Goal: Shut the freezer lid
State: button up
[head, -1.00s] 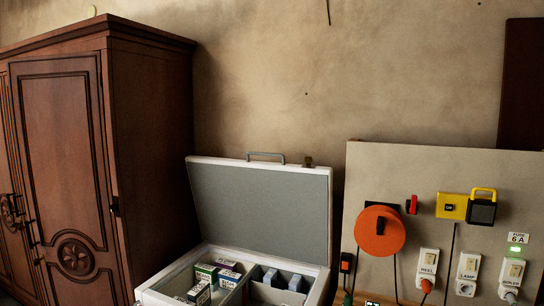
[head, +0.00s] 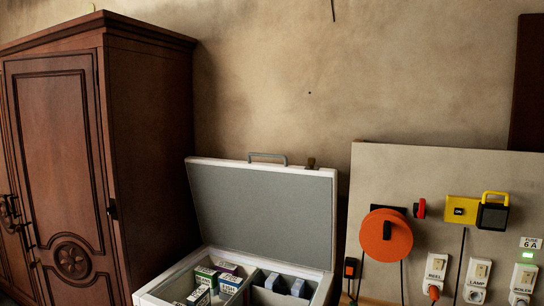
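The freezer lid (head: 262,210) stands open and upright, leaning slightly back, in the lower middle of the head view. Its grey inner face is toward me, and a metal handle (head: 268,155) sits on its top edge with a small latch piece (head: 311,162) to the right. The white freezer (head: 151,293) below is open at the top, with several small boxes (head: 206,273) and grey packs (head: 276,283) inside. Its lower part is cut off by the picture's bottom edge. My gripper is not in view.
A dark wooden wardrobe (head: 150,150) stands close on the left of the freezer. On the right is a beige panel (head: 430,190) with an orange reel (head: 386,234), a yellow lamp (head: 463,208), switches and sockets. The wall behind the lid is bare.

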aim_at(287, 213)
jog(key=i, duration=0.9)
jog(key=u, duration=0.05)
